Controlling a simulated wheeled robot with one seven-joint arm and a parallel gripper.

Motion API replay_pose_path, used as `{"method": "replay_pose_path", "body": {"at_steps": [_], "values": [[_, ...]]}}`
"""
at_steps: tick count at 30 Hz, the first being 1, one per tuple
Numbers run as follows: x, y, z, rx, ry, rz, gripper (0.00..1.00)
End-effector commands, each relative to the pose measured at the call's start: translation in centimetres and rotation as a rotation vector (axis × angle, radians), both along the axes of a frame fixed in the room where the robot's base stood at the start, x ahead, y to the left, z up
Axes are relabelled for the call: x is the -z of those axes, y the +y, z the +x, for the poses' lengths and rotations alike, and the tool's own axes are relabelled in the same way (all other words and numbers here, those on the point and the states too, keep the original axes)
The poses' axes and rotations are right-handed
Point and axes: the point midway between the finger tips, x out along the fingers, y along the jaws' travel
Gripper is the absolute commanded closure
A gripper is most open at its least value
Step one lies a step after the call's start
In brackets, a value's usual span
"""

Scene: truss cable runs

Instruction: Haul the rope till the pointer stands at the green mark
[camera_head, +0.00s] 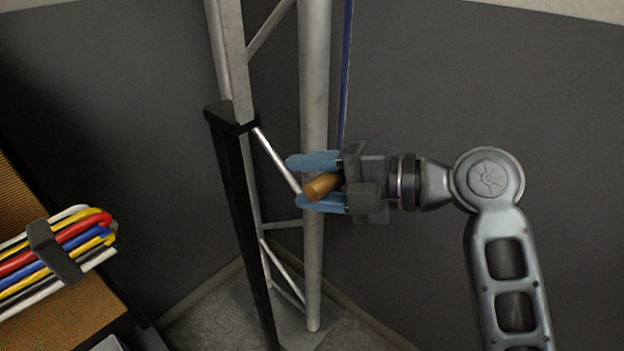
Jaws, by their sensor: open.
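A thin blue rope (346,70) runs down from the top edge, just right of the thick grey truss tube, and passes out of sight behind my gripper. My gripper (298,181) reaches in from the right with its two blue fingers apart, one above the other. An orange-brown cylindrical handle (322,187) lies tilted between the fingers. Whether either finger touches it, and how it joins the rope, I cannot tell. No pointer or green mark shows in this view.
The metal truss (314,80) stands behind the fingers, with a black post (243,200) to its left. A bundle of coloured cables (60,250) in a dark clamp lies on a brown surface (75,318) at lower left. Dark walls close off the back.

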Motion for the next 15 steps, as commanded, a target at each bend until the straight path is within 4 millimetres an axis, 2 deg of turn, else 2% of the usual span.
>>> {"method": "replay_pose_path", "body": {"at_steps": [5, 15], "values": [[-0.3, -1.2, -0.2, 0.003, 0.000, 0.002, 0.48], [-1.5, -6.1, -1.5, 0.002, 0.001, 0.000, 0.48]]}}
